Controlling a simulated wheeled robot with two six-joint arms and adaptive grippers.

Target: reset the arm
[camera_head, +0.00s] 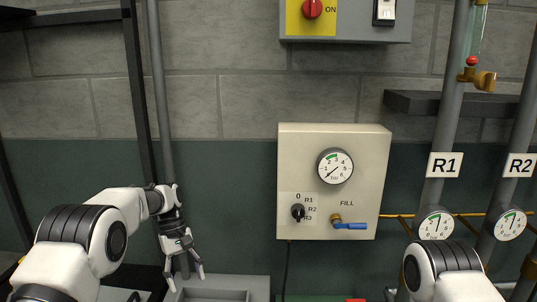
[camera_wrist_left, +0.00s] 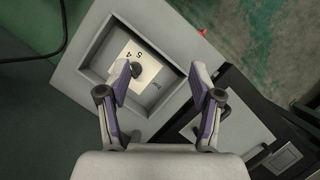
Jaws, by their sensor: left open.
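My left gripper (camera_head: 187,278) hangs pointing down at the lower left of the head view, beside a grey tray (camera_head: 245,282). Its two fingers are apart with nothing between them. In the left wrist view the open left gripper (camera_wrist_left: 163,80) is over the grey tray (camera_wrist_left: 85,55), which has a recess holding a white card (camera_wrist_left: 150,72) with printed figures. I cannot tell the gap between fingers and tray. My right arm shows at the bottom right of the head view, but its gripper is out of view.
A beige panel (camera_head: 300,150) with a gauge (camera_head: 335,166), a black selector knob (camera_head: 298,212) and a blue FILL valve handle (camera_head: 350,226) is on the wall. Pipes labelled R1 (camera_head: 444,165) and R2 (camera_head: 519,166) stand at the right. A box with a red switch (camera_head: 312,9) hangs above.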

